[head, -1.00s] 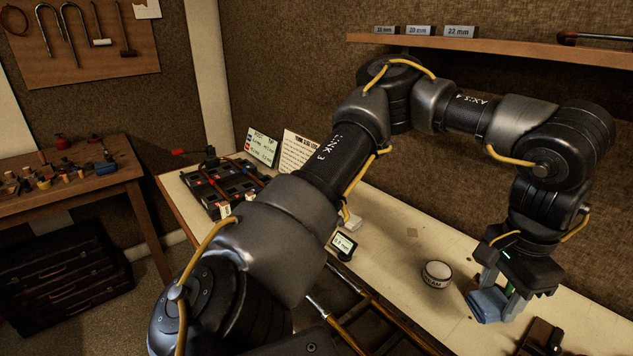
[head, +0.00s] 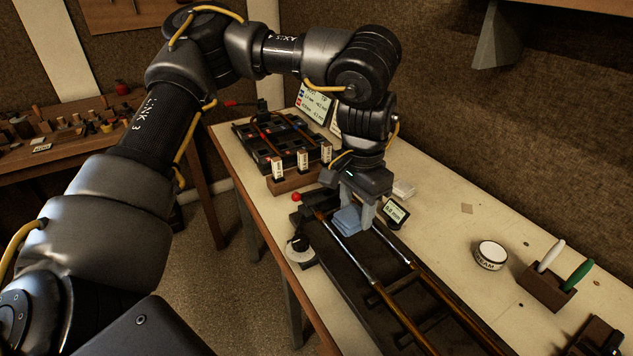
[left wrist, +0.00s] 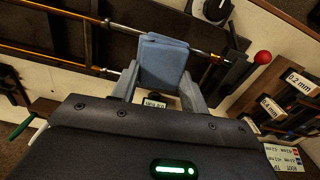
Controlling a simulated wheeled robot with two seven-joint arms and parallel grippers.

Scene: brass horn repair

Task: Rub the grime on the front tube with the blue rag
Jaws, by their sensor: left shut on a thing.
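My left gripper (head: 357,213) is shut on the folded blue rag (head: 347,221), which also shows in the left wrist view (left wrist: 163,62). The rag is at the front tube (head: 356,263), near its far end. In the left wrist view the front tube (left wrist: 204,53) runs behind the rag's upper part and comes out on both sides. I cannot tell whether the rag touches it. The back tube (head: 400,254) lies alongside on the same dark rack (head: 345,283). I cannot make out the grime; the rag may cover it. My right gripper is not in view.
A small display (head: 395,212) stands close right of the gripper. A red ball-ended lever (head: 297,197) and a round white knobbed device (head: 300,252) are at the left. A cream tin (head: 490,255) and a block with two handles (head: 547,288) stand right.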

